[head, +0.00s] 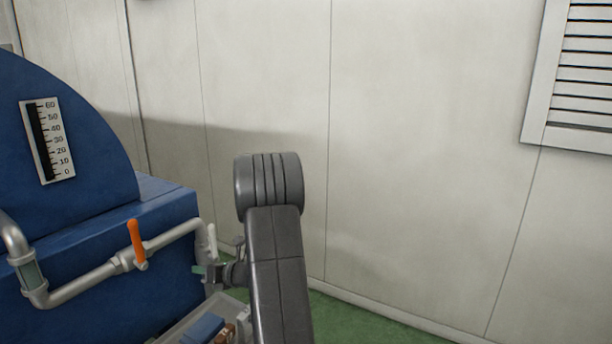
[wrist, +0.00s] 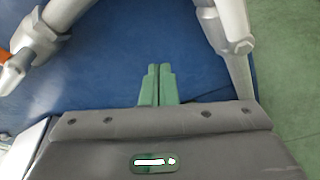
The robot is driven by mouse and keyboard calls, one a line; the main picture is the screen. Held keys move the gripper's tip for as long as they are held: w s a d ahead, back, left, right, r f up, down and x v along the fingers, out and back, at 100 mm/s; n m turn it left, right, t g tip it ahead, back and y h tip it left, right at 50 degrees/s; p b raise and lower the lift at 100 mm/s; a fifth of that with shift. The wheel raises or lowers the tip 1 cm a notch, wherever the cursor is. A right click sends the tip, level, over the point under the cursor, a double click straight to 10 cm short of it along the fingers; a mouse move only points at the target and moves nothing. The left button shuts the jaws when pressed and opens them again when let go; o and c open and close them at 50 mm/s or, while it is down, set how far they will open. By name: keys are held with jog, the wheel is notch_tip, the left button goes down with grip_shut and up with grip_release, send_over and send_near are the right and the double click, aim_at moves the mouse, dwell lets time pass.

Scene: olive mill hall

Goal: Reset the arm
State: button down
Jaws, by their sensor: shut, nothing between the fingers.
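My gripper (wrist: 159,70) shows in the wrist view with its two green fingers side by side and shut, nothing between them. In front of the fingers is the blue face of the machine (wrist: 130,55), with grey pipe (wrist: 230,35) to the right and a pipe joint (wrist: 38,40) to the left. In the head view my grey arm rises at the middle and hides part of the gripper. The green fingertips (head: 198,269) show left of the arm, close to the pipe's downward end. I cannot tell whether they touch it.
The blue machine (head: 60,270) fills the left, with a scale plate (head: 47,140) and an orange valve handle (head: 136,243) on its pipe. A grey tray (head: 172,334) holding a blue item (head: 203,329) is below the gripper. Pale wall panels and a louvred shutter (head: 585,75) are at right.

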jog(key=shift+s+f+n+b, duration=0.1)
jog(key=shift+f+n+b, duration=0.65)
jog(key=shift+b, duration=0.3)
jog(key=shift+t+h, duration=0.3)
jog(key=shift+r, duration=0.15)
